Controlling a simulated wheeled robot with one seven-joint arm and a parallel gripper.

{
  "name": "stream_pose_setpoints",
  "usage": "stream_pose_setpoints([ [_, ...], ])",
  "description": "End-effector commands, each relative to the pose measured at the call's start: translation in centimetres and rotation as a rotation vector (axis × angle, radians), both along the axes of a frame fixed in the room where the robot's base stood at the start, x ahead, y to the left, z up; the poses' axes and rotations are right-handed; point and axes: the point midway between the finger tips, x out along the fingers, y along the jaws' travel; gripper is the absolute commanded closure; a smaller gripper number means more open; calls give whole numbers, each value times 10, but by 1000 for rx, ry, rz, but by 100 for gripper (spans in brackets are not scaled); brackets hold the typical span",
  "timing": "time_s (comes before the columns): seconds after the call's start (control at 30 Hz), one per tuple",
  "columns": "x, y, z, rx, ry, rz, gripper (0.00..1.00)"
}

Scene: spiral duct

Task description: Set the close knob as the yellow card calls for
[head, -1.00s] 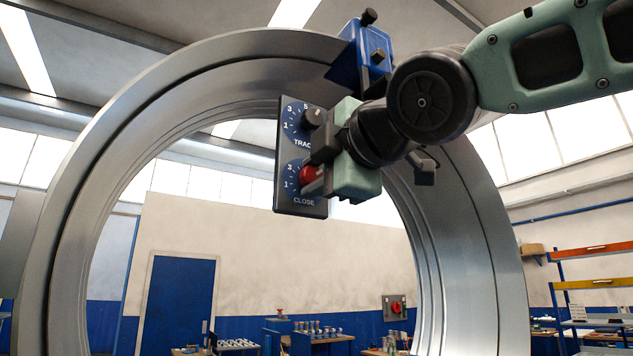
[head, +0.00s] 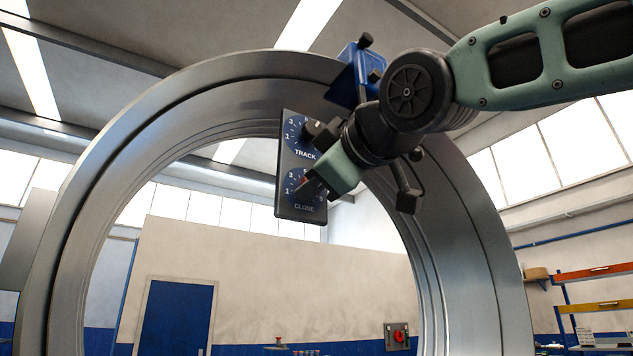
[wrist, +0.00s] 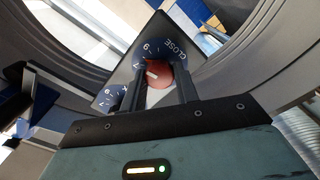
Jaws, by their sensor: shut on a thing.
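The control panel (head: 284,160) hangs inside the metal ring, with a TRACK dial above and a CLOSE dial (head: 303,207) below. My gripper (head: 312,182) is shut on the red close knob and hides most of it in the head view. In the wrist view the red close knob (wrist: 158,80) sits between my two fingers (wrist: 160,90), with a white pointer mark on its face near the left finger. Dial numbers 7 and 9 show beside it. The black track knob (head: 312,129) stands free above. No yellow card is visible in these frames.
The large metal ring (head: 150,130) surrounds the panel. A blue bracket (head: 345,80) with black knobs is clamped on its top, close to my wrist. Shelves (head: 597,275) stand at the far right, and a blue door (head: 177,318) is behind.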

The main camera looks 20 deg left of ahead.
Motion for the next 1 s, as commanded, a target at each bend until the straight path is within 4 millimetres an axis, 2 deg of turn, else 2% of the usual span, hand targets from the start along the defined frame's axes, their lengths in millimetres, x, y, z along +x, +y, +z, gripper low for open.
stream_pose_setpoints([
  [0.37,1,0,-2,-1,7,-1,92],
  [0.4,1,0,-2,-1,7,-1,67],
  [0.47,1,0,-2,-1,6,-1,50],
  [0.5,0,0,-2,-1,6,-1,48],
  [0.8,-1,-2,-1,1,4,-1,48],
  [1.0,-18,-21,-2,3,1,-3,48],
])
